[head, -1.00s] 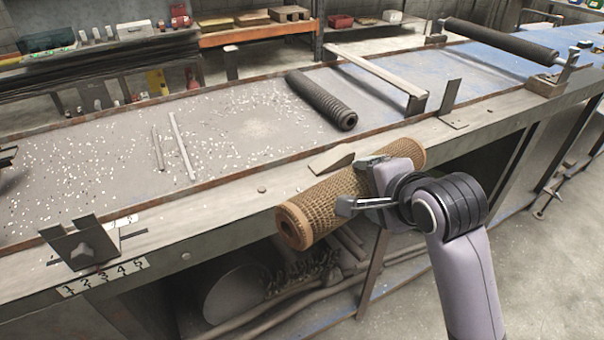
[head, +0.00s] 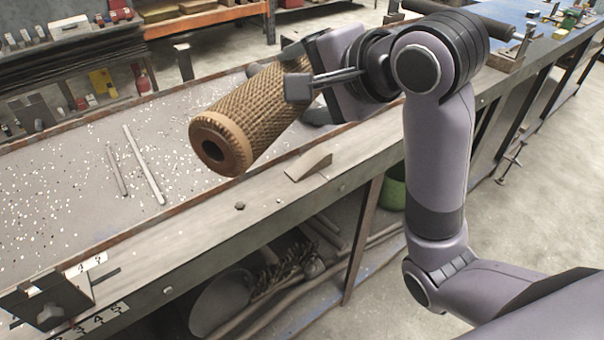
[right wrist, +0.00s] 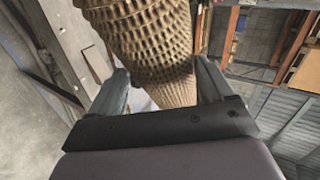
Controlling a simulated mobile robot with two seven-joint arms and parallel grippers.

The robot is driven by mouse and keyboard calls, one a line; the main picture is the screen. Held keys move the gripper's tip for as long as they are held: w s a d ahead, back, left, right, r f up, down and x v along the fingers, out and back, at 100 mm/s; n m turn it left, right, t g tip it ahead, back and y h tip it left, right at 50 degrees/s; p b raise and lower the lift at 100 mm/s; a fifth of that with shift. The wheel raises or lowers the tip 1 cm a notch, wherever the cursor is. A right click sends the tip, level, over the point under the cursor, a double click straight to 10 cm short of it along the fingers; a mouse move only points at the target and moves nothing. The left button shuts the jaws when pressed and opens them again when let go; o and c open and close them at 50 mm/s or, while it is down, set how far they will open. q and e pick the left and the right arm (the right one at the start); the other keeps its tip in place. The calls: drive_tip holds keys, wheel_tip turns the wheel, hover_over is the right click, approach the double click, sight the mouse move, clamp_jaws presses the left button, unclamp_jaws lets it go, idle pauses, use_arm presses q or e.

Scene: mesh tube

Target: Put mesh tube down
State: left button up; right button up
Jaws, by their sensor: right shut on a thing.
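The mesh tube (head: 245,115) is a brown, woven-textured cylinder with a dark hole in its near end. It is held up over the workbench, tilted, with its near end toward the lower left. My right gripper (head: 300,85) is shut on it around its far part. In the right wrist view the tube (right wrist: 150,45) runs between the two fingers of the gripper (right wrist: 155,90). The tube's far end is hidden behind the gripper in the head view. My left gripper is not in view.
The workbench (head: 60,195) has a speckled bed with two thin metal rods (head: 143,165) on it. A wedge-shaped block (head: 308,165) sits on its front rail. A clamp bracket (head: 50,300) stands at the lower left. A dark roller (head: 460,15) is at the back right.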

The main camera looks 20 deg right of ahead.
wheel_tip(320, 180, down, 16)
idle(0.6)
drive_tip(key=o, duration=1.4)
drive_tip(key=shift+f, duration=0.1)
